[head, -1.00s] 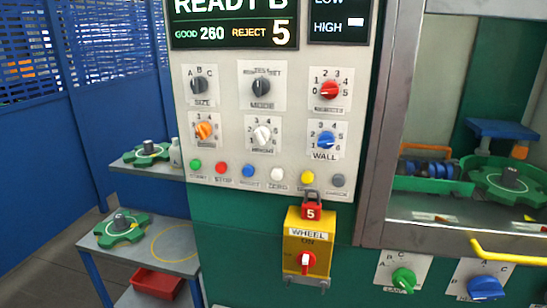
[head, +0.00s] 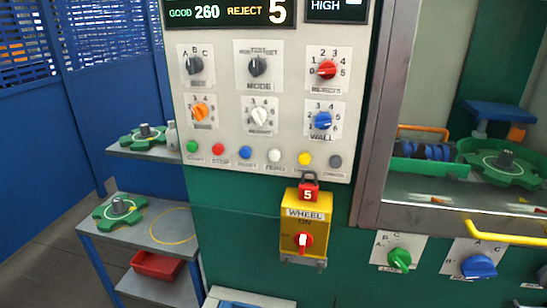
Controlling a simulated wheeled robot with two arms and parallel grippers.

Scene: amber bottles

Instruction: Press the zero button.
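The zero button (head: 274,156) is the small white round button in the row along the bottom of the light grey control panel (head: 220,120). Its label below is blurred now. The blue button (head: 245,153) is on its left and the yellow button (head: 305,159) on its right. Nothing covers the zero button. Neither of my grippers shows in the head view.
A yellow wheel switch box (head: 305,228) with a red padlock (head: 309,193) juts out just below the button row. A windowed machine bay with a grey frame (head: 375,130) is on the right. A side shelf (head: 165,245) with green wheels stands left.

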